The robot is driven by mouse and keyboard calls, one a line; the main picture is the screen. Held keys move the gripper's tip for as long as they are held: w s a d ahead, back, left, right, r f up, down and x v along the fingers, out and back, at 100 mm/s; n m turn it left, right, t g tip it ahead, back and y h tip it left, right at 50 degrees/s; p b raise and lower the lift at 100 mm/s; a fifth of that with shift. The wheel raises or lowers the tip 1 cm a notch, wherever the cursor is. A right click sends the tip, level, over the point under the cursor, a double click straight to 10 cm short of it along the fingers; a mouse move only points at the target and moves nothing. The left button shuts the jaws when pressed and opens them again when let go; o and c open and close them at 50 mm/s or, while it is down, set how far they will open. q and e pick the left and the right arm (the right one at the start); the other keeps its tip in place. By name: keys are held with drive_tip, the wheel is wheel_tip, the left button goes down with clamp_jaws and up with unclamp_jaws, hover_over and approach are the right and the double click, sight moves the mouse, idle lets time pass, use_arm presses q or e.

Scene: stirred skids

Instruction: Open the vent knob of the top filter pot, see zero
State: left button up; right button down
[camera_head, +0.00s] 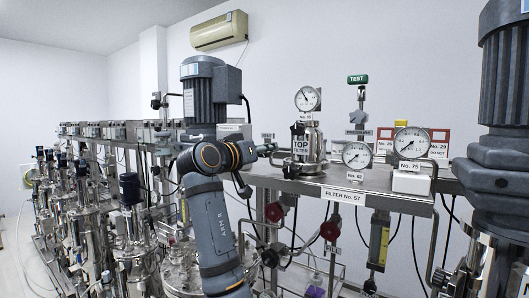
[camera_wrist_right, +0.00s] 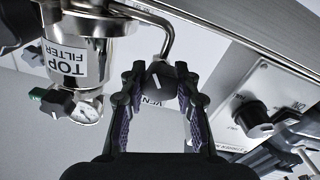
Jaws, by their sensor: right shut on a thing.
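The top filter pot (camera_head: 308,145) is a steel pot labelled TOP FILTER on the bench in the head view. It shows inverted at upper left in the wrist view (camera_wrist_right: 98,45). A round gauge (camera_head: 307,98) stands above it, its needle pointing to the upper left; its scale is too small to read. The black vent knob (camera_wrist_right: 161,84) sits by a bent steel pipe in the wrist view, its VENT label partly hidden. My right gripper (camera_wrist_right: 161,76) has its fingers on both sides of the knob, shut on it. It shows small left of the pot (camera_head: 266,148). My left gripper is not in view.
Gauges No. 62 (camera_head: 357,155) and No. 75 (camera_head: 411,142) stand right of the pot. A green TEST tag (camera_head: 357,79) tops a valve behind. Red handwheels (camera_head: 330,230) hang below the bench. A dark motor (camera_head: 204,90) rises at left. A black switch knob (camera_wrist_right: 251,115) is at right in the wrist view.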

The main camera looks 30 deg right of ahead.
drive_tip(key=n, duration=0.3)
drive_tip(key=shift+f+n, duration=0.15)
drive_tip(key=shift+n, duration=0.25)
drive_tip(key=n, duration=0.3)
drive_tip(key=shift+w+n, duration=0.1)
drive_tip(key=shift+n, duration=0.2)
drive_tip(key=n, duration=0.3)
drive_tip(key=shift+n, duration=0.3)
drive_tip(key=shift+f+n+p, duration=0.15)
drive_tip(key=shift+n+p, duration=0.3)
drive_tip(key=shift+n, duration=1.55)
drive_tip(key=c, duration=1)
unclamp_jaws()
drive_tip(key=shift+o, duration=0.2)
drive_tip(key=shift+a, duration=0.1)
